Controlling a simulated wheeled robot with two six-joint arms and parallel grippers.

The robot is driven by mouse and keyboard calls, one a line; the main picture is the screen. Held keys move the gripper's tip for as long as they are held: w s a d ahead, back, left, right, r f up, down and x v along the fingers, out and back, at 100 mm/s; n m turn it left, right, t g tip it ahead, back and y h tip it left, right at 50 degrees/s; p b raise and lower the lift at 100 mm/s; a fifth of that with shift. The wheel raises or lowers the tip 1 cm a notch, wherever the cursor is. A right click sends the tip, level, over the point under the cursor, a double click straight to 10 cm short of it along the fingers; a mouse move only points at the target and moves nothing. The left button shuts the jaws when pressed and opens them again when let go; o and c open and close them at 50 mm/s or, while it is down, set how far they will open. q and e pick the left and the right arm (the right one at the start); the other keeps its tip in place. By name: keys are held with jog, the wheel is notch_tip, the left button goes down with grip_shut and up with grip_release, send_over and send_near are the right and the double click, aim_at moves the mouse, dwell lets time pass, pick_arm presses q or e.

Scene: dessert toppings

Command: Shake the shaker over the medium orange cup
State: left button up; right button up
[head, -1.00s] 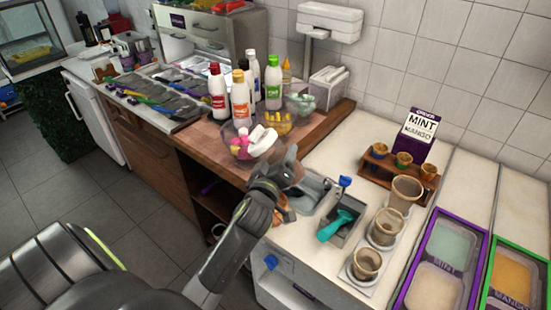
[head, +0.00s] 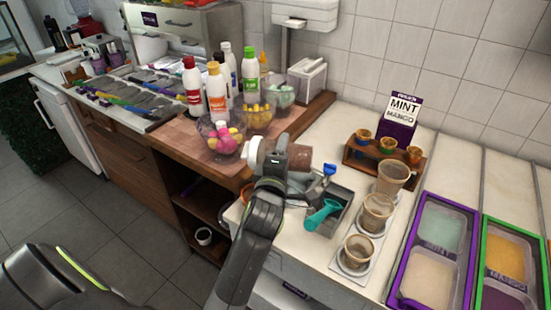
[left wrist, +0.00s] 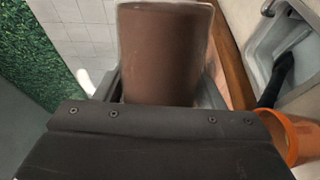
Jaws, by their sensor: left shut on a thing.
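My left gripper (head: 284,157) is shut on the shaker, which has a brown body (head: 301,158) and a white end (head: 254,152). The shaker lies about level above the counter, white end to the left. Its brown body fills the upper middle of the left wrist view (left wrist: 165,50). Three beige, see-through cups stand in a row to the right: a back one (head: 393,177), a middle one (head: 377,213) and a front one (head: 358,251). An orange cup (left wrist: 297,137) shows at the wrist view's right edge. Which cup is the medium orange one is unclear. My right gripper is out of view.
A grey tray with a teal scoop (head: 322,213) lies between gripper and cups. A wooden rack (head: 351,155) with small cups stands behind. Bottles (head: 192,88) and a bowl of candies (head: 221,135) stand left. Topping tubs (head: 427,281) are at right.

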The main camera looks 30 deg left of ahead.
aim_at(275, 142)
pick_arm(q)
jog(key=n, duration=0.2)
jog(key=r+n+b, duration=0.1)
jog(key=n, duration=0.1)
jog(key=shift+w+d, duration=0.1)
jog(key=shift+d, duration=0.3)
jog(key=shift+n, duration=0.6)
jog(key=n+b, duration=0.1)
jog(key=a+f+n+b, duration=0.1)
jog(key=n+b, duration=0.1)
jog(key=shift+s+a+f+n, duration=0.2)
jog(key=shift+f+n, duration=0.05)
jog(key=shift+n, duration=0.15)
jog(key=n+b, duration=0.1)
jog(key=n, duration=0.1)
jog(key=a+f+n+b, duration=0.1)
jog(key=n, duration=0.1)
jog(key=shift+s+a+f+b, duration=0.1)
jog(key=shift+s+f+b, duration=0.05)
jog(key=shift+b, duration=0.15)
notch_tip(275, 142, up, 8)
jog(key=p, duration=0.7)
jog(key=shift+f+b, duration=2.95)
jog(key=shift+f, duration=0.85)
